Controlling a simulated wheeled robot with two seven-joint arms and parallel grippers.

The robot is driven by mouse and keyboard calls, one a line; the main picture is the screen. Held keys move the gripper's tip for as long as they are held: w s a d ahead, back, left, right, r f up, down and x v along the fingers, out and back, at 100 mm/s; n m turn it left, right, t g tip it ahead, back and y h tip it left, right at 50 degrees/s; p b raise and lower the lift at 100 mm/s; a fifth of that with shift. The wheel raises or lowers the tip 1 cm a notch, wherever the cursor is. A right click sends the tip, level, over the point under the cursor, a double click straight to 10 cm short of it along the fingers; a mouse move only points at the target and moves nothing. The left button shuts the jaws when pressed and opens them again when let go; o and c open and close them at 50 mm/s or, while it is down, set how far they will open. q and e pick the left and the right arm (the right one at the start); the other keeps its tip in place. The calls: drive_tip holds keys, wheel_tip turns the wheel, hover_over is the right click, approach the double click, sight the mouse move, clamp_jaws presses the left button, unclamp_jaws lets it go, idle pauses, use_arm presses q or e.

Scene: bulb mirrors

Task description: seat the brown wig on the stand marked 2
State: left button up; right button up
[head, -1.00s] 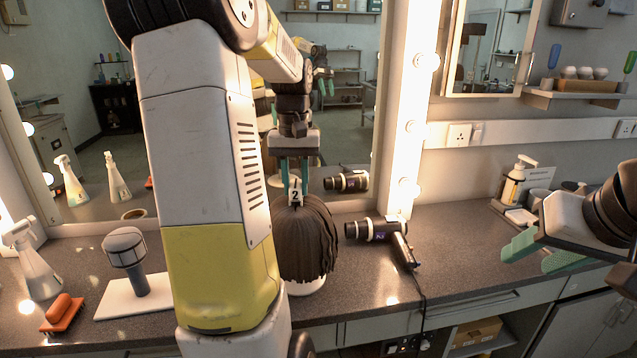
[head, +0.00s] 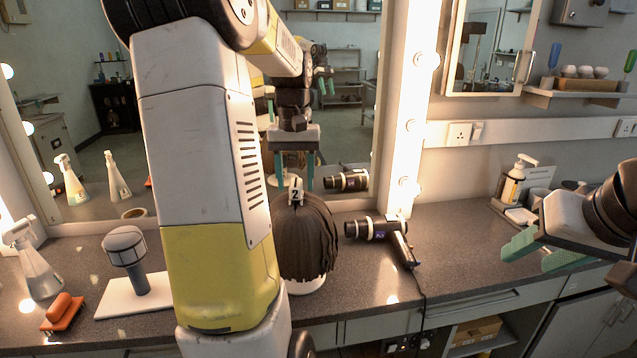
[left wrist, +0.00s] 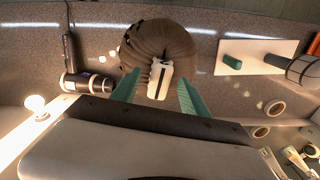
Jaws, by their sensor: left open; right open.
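The brown wig (head: 307,240) sits upright over a white support (head: 306,285) on the counter, partly hidden by my left arm. It also shows from above in the left wrist view (left wrist: 160,42). I cannot tell what the tag is fixed to. My left gripper (head: 294,181) is open above the wig, one finger on either side of the tag and apart from it. My right gripper (head: 543,250) is open and empty at the far right.
A grey padded stand (head: 126,248) on a white board (head: 118,300) is at the left, with an orange brush (head: 62,312) and a spray bottle (head: 35,270). A hair dryer (head: 385,232) lies close right of the wig. A mirror stands behind.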

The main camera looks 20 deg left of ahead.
use_arm(q)
drive_tip(key=shift+r, duration=3)
wheel_tip(320, 180, up, 8)
drive_tip(key=s+d+f+m+t+h, duration=0.1)
drive_tip(key=s+d+f+m+t, duration=0.1)
drive_tip(key=s+d+f, duration=0.3)
drive_tip(key=s+d+f+m+t+h, duration=0.1)
drive_tip(key=s+d+f+m+t, duration=0.2)
drive_tip(key=s+d, duration=0.8)
wheel_tip(320, 180, down, 2)
drive_tip(key=shift+s+d+f+t, duration=0.1)
drive_tip(key=shift+s+d+t, duration=0.1)
drive_tip(key=shift+s+t, duration=0.4)
